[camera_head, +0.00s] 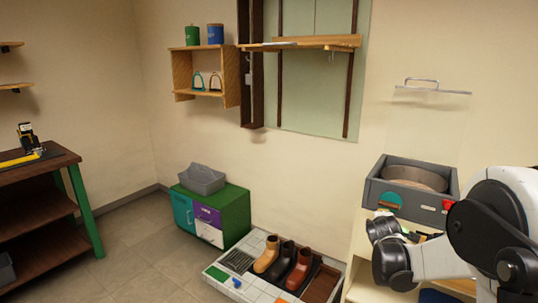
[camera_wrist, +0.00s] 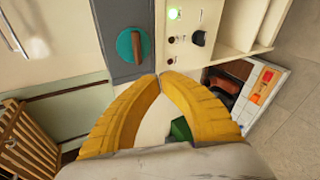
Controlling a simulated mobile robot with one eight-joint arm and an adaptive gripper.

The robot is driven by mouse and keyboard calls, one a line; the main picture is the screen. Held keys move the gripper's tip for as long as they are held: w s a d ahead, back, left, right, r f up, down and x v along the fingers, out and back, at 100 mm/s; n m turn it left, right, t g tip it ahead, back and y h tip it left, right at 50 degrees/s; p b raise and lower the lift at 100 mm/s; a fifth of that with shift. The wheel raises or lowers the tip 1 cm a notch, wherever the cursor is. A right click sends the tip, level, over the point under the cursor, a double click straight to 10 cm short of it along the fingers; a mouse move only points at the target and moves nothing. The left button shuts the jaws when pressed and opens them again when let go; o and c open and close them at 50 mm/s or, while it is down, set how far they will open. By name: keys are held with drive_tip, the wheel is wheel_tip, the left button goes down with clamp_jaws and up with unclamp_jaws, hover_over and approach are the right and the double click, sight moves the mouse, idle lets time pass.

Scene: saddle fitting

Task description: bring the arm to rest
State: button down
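My arm, white with black joints, reaches in from the right edge in the head view, in front of a cream-coloured shelf unit (camera_head: 362,262). My gripper (camera_wrist: 160,76) shows in the wrist view as two curved yellow fingers. Their tips meet or nearly meet, and nothing is seen held between them. A green object (camera_wrist: 180,129) shows through the gap between the fingers, apparently beyond them. The fingertips appear just in front of the grey panel with a round teal dial (camera_wrist: 133,46); whether they touch it cannot be told. In the head view the fingers cannot be made out.
A grey box-shaped machine (camera_head: 372,190) with a round drum stands on the shelf unit, close to my arm. A floor tray (camera_head: 222,275) holds boots. A green cabinet (camera_head: 238,212) carries a grey bin (camera_head: 202,180). A workbench (camera_head: 62,160) stands left. Floor between is clear.

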drive_tip(key=s+a+r+m+g+y, duration=0.1)
drive_tip(key=s+a+r+m, duration=0.2)
drive_tip(key=s, duration=0.3)
drive_tip(key=s+a+r+m+y, duration=0.1)
drive_tip(key=s+a+r+m, duration=0.15)
drive_tip(key=s, duration=0.45)
drive_tip(key=s+a+r+m+g+y, duration=0.1)
drive_tip(key=s+a+r+m, duration=0.1)
drive_tip(key=s+a, duration=0.3)
drive_tip(key=s+a+f+m+g+y, duration=0.1)
drive_tip(key=s+a+f+m, duration=0.1)
drive_tip(key=s, duration=0.8)
drive_tip(key=s+a+f+m+g+y, duration=0.1)
drive_tip(key=s+a+m, duration=0.4)
drive_tip(key=s, duration=0.6)
drive_tip(key=shift+f, duration=0.6)
